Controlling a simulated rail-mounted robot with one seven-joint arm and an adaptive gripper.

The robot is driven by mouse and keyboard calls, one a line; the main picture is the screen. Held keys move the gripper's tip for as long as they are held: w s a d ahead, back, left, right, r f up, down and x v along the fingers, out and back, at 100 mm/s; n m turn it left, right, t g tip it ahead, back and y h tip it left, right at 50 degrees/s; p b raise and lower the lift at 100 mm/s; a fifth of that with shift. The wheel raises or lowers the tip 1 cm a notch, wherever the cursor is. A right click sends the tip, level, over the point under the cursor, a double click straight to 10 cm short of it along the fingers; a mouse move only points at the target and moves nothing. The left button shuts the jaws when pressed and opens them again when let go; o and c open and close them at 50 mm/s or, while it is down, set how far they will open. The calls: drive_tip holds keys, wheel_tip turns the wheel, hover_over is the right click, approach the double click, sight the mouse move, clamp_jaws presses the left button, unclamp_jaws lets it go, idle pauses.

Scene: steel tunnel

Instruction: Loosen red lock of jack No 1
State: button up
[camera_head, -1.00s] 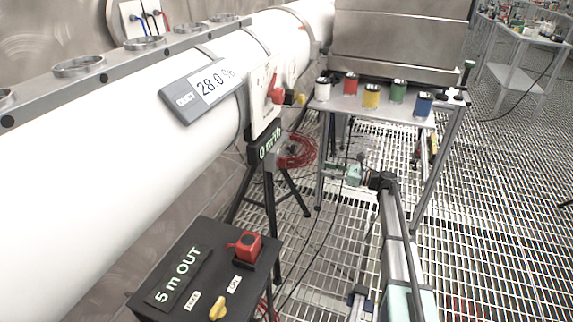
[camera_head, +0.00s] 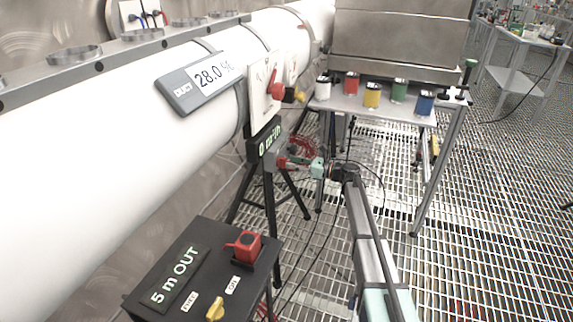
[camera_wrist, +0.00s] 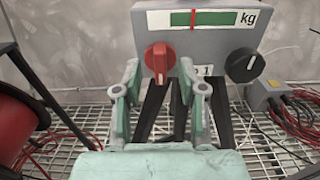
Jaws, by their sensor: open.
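The jack No 1 head is a grey box (camera_wrist: 215,30) with a green kg gauge, on dark legs, in the wrist view. Its label is partly hidden and reads "1". The red lock (camera_wrist: 159,60) is a round knob with a bar handle on the box's left front. A black knob (camera_wrist: 244,65) sits at its right. My gripper (camera_wrist: 160,72) is open, its pale green fingers apart, with the red lock showing between the fingertips. I cannot tell whether they touch it. In the head view my gripper (camera_head: 303,164) is close beside the red lock (camera_head: 283,162) under the white duct.
A black control box (camera_head: 205,265) with a red switch and yellow knob stands at front left. A table (camera_head: 400,112) carries several coloured cans. The white duct (camera_head: 120,120) runs above. A red cable reel (camera_wrist: 15,120) and loose red cables (camera_wrist: 300,120) flank the jack.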

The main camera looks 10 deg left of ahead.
sight(283, 163)
drive_tip(key=shift+x, duration=1.7)
clamp_jaws()
